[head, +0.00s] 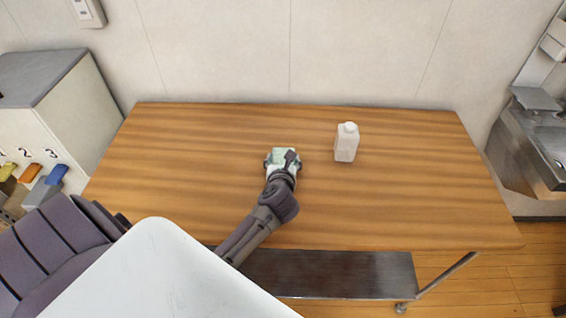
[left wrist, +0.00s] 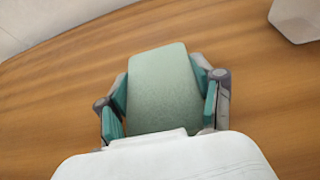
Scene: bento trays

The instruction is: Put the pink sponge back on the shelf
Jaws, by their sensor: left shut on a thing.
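My left gripper (head: 282,163) is over the wooden table (head: 200,180), near its middle. It is shut on a pale green sponge-like block (left wrist: 165,90), which sits between the two teal finger pads in the left wrist view. In the head view only the far part of the green block (head: 284,153) shows past the fingers. I cannot tell whether the block touches the table. No pink sponge is in view. My right gripper is not in view.
A white bottle (head: 346,143) stands upright on the table, right of my left gripper. A cabinet (head: 75,110) with numbered slots and yellow, orange and blue items is at the left. A metal sink (head: 535,140) is at the right. Most of the tabletop is clear. A dark lower shelf (head: 330,270) is under the table.

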